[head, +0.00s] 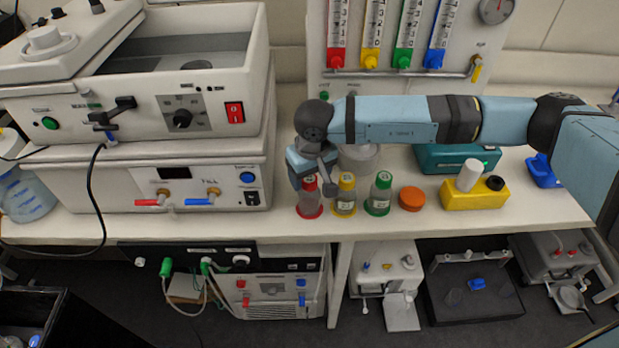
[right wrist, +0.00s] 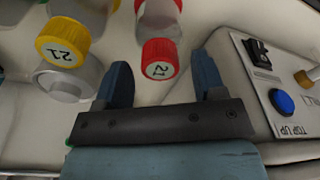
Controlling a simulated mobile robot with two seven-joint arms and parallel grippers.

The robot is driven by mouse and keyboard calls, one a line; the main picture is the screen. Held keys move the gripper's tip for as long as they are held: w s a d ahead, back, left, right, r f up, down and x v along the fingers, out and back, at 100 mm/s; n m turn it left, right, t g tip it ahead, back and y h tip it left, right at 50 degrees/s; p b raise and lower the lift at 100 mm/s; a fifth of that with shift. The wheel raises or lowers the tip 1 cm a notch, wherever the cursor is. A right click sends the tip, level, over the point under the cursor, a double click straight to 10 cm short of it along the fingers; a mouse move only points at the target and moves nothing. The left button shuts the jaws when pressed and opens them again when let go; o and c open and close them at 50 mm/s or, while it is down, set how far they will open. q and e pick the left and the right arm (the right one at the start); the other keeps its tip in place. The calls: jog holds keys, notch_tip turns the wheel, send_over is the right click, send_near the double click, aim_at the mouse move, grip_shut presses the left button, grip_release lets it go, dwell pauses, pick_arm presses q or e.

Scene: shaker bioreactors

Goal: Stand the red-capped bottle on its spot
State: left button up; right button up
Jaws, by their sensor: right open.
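The red-capped bottle (head: 310,199) stands upright on the bench, on a red round spot (head: 310,213) at the left end of a row. My right gripper (head: 317,176) is over and beside its cap, coming from behind it. In the right wrist view the red cap (right wrist: 160,59) shows just beyond and between the two open blue fingers (right wrist: 163,78), with a gap on both sides. I cannot tell whether a finger touches the bottle. My left gripper is not in view.
A yellow-capped bottle (head: 345,197) and a green-capped bottle (head: 380,195) stand close to the right, on their own coloured spots. An orange lid (head: 411,198) and a yellow block (head: 474,194) lie farther right. The shaker unit (head: 160,178) is close on the left.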

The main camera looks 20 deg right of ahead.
notch_tip(320, 180, up, 10)
jog(key=s+r+b, duration=0.1)
jog(key=b, duration=0.1)
jog(key=s+a+f+m+g+y, duration=0.3)
jog(key=s+a+y, duration=0.15)
jog(key=a, duration=0.25)
jog(key=s+a+f+m+g+y, duration=0.2)
jog(key=s+a+y, duration=0.1)
jog(key=s+a, duration=0.3)
jog(key=s+a+r+m+y, duration=0.35)
jog(key=a+m+y, duration=0.35)
jog(key=m+y, duration=0.6)
jog(key=w+d+f+m+t+h, duration=0.2)
jog(key=d+f+m+t+h, duration=0.3)
jog(key=m+t, duration=0.9)
jog(key=w+d+f+m+t+h, duration=0.2)
jog(key=d+f+m+t+h, duration=0.35)
jog(key=m, duration=1.65)
jog(key=s+d+f+m+g+h, duration=0.35)
jog(key=s+d+f+m, duration=0.3)
jog(key=f+m, duration=0.35)
jog(key=s+d+f+m+g+h, duration=0.2)
jog(key=s+d+f+m+h, duration=0.35)
jog(key=f, duration=0.55)
notch_tip(320, 180, up, 8)
jog(key=s+m+y+p, duration=0.1)
jog(key=p, duration=0.7)
jog(key=shift+s+d+f+m+y+p, duration=0.2)
jog(key=shift+s+d+m+y+p, duration=0.1)
jog(key=shift+s+d+m+y, duration=0.1)
